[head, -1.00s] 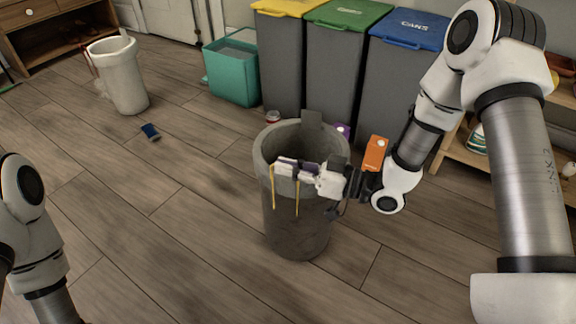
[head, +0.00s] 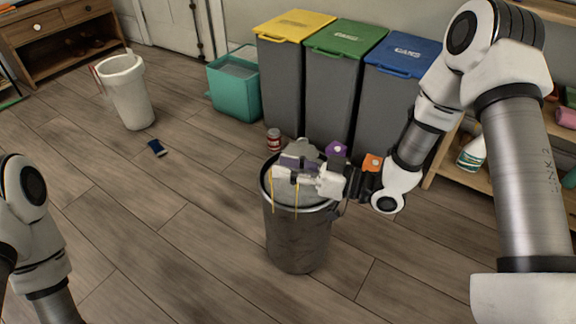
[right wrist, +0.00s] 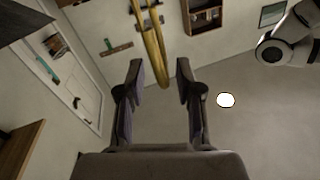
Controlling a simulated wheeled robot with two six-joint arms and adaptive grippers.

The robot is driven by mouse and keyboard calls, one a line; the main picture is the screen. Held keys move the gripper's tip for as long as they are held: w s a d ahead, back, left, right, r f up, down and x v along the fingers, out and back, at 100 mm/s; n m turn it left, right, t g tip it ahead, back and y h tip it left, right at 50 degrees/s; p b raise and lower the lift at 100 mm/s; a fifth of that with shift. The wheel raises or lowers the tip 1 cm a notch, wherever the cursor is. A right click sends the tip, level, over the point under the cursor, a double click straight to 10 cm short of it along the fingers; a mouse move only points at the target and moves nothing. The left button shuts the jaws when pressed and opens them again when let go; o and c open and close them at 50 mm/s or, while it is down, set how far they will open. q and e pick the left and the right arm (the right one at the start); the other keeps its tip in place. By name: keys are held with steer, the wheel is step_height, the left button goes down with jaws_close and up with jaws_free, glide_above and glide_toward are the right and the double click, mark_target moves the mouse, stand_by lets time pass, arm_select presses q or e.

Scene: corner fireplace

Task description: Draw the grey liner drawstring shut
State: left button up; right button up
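The dark grey bin (head: 298,245) stands upright on the wooden floor. The grey liner (head: 312,153) is bunched up inside its rim, partly hidden behind my right gripper. My right gripper (head: 293,168) is over the bin's mouth. The yellow drawstring (head: 273,192) hangs from its fingers in two strands at the bin's near side. My left gripper is outside both views; only my left arm shows.
Bins with yellow (head: 293,25), green (head: 345,38) and blue (head: 405,55) lids stand behind. A teal tub (head: 234,90), a jar (head: 273,140) and an orange box (head: 372,163) are nearby. A white bin (head: 128,95) stands far left. The left floor is mostly clear.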

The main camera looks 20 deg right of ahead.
steer(key=shift+d, duration=0.1)
steer(key=v, duration=1.2)
stand_by(0.4)
